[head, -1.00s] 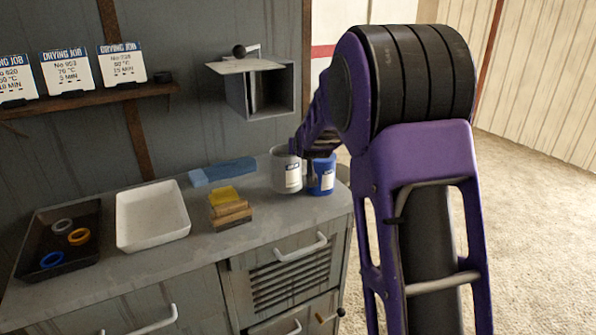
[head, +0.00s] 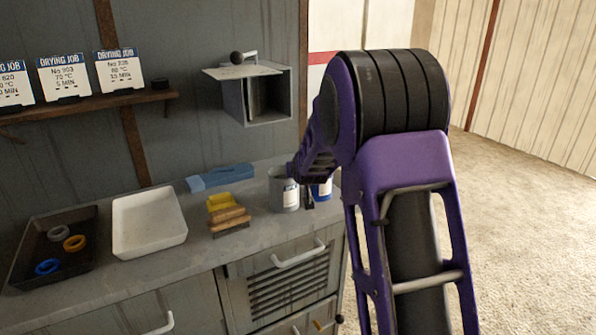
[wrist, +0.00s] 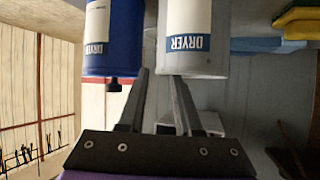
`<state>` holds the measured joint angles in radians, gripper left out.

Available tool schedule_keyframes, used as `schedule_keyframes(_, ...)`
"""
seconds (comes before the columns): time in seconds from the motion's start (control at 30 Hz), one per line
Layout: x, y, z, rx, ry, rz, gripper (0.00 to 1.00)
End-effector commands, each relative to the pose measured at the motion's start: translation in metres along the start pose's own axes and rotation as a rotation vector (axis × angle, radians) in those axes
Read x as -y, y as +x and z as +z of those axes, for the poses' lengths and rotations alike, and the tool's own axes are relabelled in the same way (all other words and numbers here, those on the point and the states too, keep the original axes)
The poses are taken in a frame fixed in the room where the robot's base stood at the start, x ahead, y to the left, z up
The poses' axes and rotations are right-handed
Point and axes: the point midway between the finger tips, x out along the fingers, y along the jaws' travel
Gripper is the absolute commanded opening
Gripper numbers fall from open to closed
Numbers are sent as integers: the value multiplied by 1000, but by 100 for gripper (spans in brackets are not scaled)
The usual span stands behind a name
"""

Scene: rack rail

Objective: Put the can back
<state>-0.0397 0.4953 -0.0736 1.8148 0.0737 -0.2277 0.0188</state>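A grey can (head: 284,193) with a white label stands at the right end of the counter. A blue can (head: 322,189) with a white label stands just right of it, partly hidden by my arm. In the wrist view, the picture is upside down: the blue can (wrist: 113,50) is at left and the grey can (wrist: 193,55) is at right, both labelled DRYER. My gripper (wrist: 157,74) is open and looks empty, its fingertips near the gap between the cans. One fingertip overlaps the grey can's edge; I cannot tell whether it touches.
A grey wall box (head: 262,98) hangs above the counter (head: 145,268). Left of the cans lie a blue block (head: 220,177), yellow and brown blocks (head: 228,217), a white tray (head: 180,238) and a dark tray (head: 22,271) with rings. Cards stand on a wall shelf (head: 85,105).

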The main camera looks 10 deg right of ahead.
Motion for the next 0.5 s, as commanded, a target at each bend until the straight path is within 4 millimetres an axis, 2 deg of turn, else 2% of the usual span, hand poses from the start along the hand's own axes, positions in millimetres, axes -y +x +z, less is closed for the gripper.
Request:
schedule_keyframes(0.3, 0, -2, -3, 0, 0, 0, 33)
schedule_keyframes(0.5, 0, -27, -2, -2, 1, 0, 33)
